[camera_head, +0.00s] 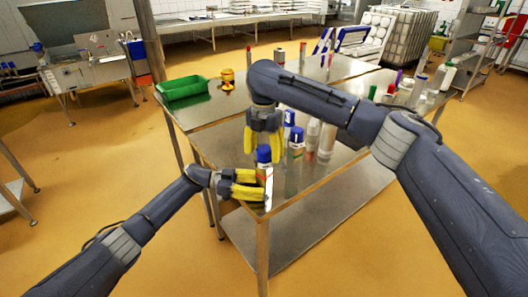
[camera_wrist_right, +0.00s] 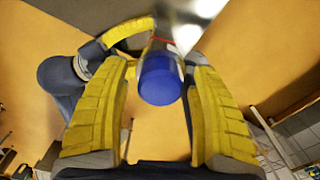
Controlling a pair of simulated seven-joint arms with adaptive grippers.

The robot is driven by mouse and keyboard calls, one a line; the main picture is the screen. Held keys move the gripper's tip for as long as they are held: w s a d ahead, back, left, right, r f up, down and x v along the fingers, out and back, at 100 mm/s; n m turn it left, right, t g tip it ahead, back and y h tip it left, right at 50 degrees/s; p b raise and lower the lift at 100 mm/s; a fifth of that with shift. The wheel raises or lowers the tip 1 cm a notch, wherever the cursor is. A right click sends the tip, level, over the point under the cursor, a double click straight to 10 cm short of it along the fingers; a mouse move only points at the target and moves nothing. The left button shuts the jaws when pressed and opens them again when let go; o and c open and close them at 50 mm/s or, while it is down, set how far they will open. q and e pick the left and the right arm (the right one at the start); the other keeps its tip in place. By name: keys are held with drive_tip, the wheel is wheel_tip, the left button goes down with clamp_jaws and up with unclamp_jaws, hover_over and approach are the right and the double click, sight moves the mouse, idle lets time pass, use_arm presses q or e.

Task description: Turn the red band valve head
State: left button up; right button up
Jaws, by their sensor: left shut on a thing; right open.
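A bottle with a blue valve head (camera_head: 264,153) stands at the table's near corner. My left gripper (camera_head: 259,184) is shut on its body from the left, hiding part of it. In the right wrist view the blue head (camera_wrist_right: 160,80) lies between the yellow fingers of my right gripper (camera_wrist_right: 162,70), with gaps at the sides. A thin red band (camera_wrist_right: 163,40) shows beyond the head. My left gripper (camera_wrist_right: 132,35) shows there at the top left. In the head view my right gripper (camera_head: 263,142) points down over the head, open.
Other blue-capped bottles (camera_head: 295,150) stand close to the right on the metal table (camera_head: 225,138). More bottles (camera_head: 420,85) stand at the far right.

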sight(264, 148)
use_arm(q)
drive_tip(key=shift+f, duration=0.1)
use_arm(e)
drive_tip(key=shift+r, duration=0.1)
wheel_tip(264, 148, up, 12)
idle(0.4)
idle(0.4)
use_arm(q)
drive_tip(key=o, duration=0.9)
